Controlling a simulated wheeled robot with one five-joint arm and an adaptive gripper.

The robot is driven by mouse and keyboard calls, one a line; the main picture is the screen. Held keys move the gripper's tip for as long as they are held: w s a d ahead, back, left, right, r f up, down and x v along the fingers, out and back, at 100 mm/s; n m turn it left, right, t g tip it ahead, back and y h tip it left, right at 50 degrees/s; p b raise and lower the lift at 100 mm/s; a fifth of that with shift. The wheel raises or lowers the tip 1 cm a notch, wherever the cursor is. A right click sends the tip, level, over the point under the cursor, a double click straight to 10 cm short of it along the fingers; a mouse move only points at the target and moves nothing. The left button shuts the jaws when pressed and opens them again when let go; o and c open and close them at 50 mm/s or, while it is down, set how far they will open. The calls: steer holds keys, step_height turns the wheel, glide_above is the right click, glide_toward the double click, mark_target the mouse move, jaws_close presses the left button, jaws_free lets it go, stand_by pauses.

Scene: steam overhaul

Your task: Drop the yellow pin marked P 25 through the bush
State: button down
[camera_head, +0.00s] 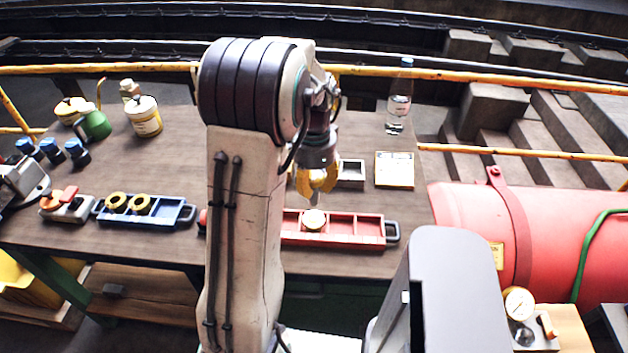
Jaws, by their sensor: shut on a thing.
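My gripper (318,172) hangs over the workbench, right of the middle of the picture. It is shut on a yellow pin (317,181); a narrow grey end points down below the yellow part. The marking on it is too small to read. The held piece is above the red tray (343,227), apart from its surface. I cannot tell which piece is the bush. My arm hides the middle of the bench.
A blue tray (165,212) with two yellow rings stands left on the bench (180,170). A red tank (465,225) lies to the right.

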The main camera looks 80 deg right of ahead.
steer(key=shift+w+d, duration=0.15)
steer(key=shift+d+m, duration=0.15)
steer(key=shift+m, duration=0.25)
steer(key=shift+d+f+m, duration=0.1)
steer(key=shift+d+m, duration=0.45)
steer(key=shift+m, duration=0.75)
steer(key=shift+f, duration=0.2)
steer(key=shift+f+b, duration=4.05)
steer(key=shift+f, duration=0.9)
